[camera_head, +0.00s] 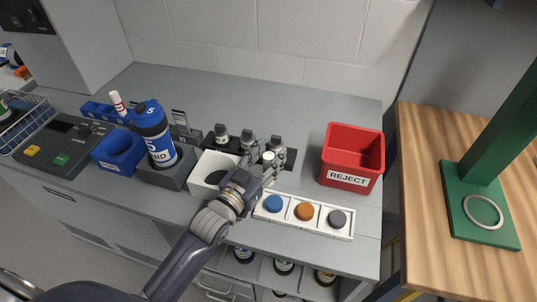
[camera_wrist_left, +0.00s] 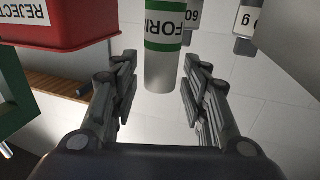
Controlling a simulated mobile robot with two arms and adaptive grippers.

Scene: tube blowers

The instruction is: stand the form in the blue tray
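The form (camera_wrist_left: 165,45) is a pale cylinder with a green band and the letters FORM, showing upright between and just beyond the fingertips in the left wrist view. In the head view its white top (camera_head: 268,156) shows small among the fingers. My left gripper (camera_head: 266,163) is open around or close to it; in the left wrist view the fingers (camera_wrist_left: 162,80) stand apart with a visible gap beside the form. The blue tray (camera_head: 118,152) is an open blue box at the left, beside a grey block. My right gripper is not in view.
A blue bottle (camera_head: 154,130) stands in the grey block (camera_head: 166,175), near the blue tray. A white box (camera_head: 203,172) and a white strip with coloured discs (camera_head: 304,211) lie near my gripper. Black-capped containers (camera_head: 221,132) stand behind. A red REJECT bin (camera_head: 352,155) is to the right.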

